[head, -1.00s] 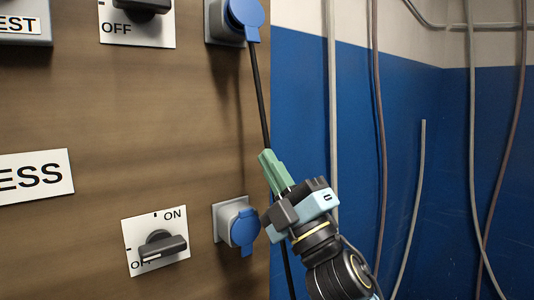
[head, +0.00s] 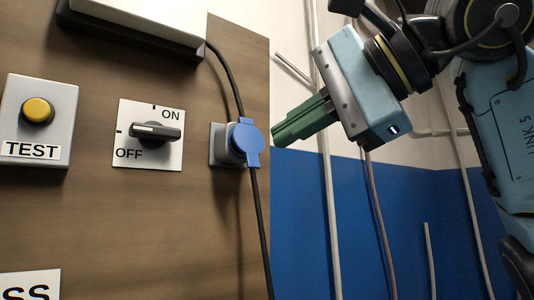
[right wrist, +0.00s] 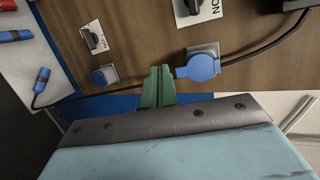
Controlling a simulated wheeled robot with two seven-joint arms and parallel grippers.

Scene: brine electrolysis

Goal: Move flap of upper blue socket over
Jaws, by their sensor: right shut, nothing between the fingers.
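The upper blue socket (head: 218,146) is a grey square base on the wooden panel near its right edge. Its round blue flap (head: 245,140) appears to lie over the front, with a tab pointing down. The flap also shows in the right wrist view (right wrist: 200,67), right of my fingertips. My right gripper (head: 277,138) is shut and empty. Its green fingers point left, just right of the flap, with a visible gap in the picture. The same fingers show in the right wrist view (right wrist: 158,70). My left gripper is not in view.
A black cable (head: 229,75) passes by the upper socket. An ON/OFF switch (head: 155,132) and a yellow TEST button (head: 37,110) are to its left. The wrist view shows a lower blue socket (right wrist: 104,75) and a blue plug (right wrist: 41,79). Pipes run along the wall at right.

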